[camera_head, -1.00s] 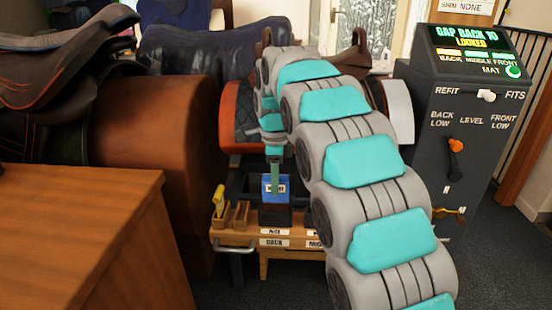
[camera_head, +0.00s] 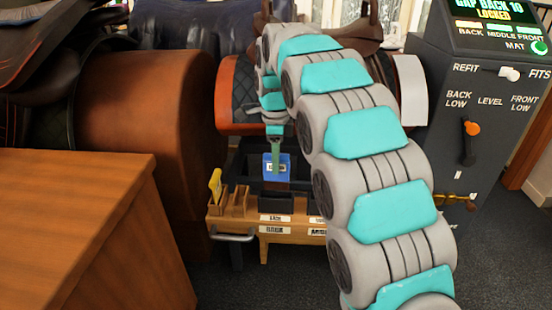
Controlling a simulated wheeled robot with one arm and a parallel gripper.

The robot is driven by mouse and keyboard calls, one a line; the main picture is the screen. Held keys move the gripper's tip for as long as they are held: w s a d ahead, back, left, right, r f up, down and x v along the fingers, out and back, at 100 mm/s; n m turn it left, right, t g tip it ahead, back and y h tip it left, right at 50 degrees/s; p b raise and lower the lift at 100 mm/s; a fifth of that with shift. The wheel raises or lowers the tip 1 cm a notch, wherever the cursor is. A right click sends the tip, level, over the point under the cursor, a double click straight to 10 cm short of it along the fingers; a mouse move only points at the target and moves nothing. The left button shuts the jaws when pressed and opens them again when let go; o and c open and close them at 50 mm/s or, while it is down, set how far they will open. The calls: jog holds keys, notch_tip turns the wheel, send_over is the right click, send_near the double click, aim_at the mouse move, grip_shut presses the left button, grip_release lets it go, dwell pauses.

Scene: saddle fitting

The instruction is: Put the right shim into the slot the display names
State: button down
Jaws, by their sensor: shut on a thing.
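The blue shim (camera_head: 270,163) has a white label too small to read. My gripper (camera_head: 275,145) is shut on its upper part. The shim hangs upright over a dark compartment of the wooden tray (camera_head: 216,223); whether its lower end is clear of the compartment I cannot tell. The display (camera_head: 492,12) at upper right reads "GAP BACK 10 LOCKED", its top cut off by the picture edge. The orange-brown saddle (camera_head: 228,95) with a dark quilted panel stands behind my gripper. My arm covers much of it, and I cannot make out its slot.
A yellow piece (camera_head: 215,186) stands in the tray's left part. The grey console (camera_head: 440,85) with an orange-knobbed lever (camera_head: 472,129) stands at right. A wooden bench (camera_head: 80,200) fills the lower left. A brown saddle stand (camera_head: 145,120) is at left. Dark floor shows around the tray.

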aim_at(276, 180)
jog(key=shift+f+b, duration=1.5)
jog(key=shift+f, duration=2.3)
jog(key=c, duration=0.6)
grip_release()
jog(key=shift+r, duration=0.1)
notch_tip(276, 180, up, 8)
jog(key=shift+f, duration=0.2)
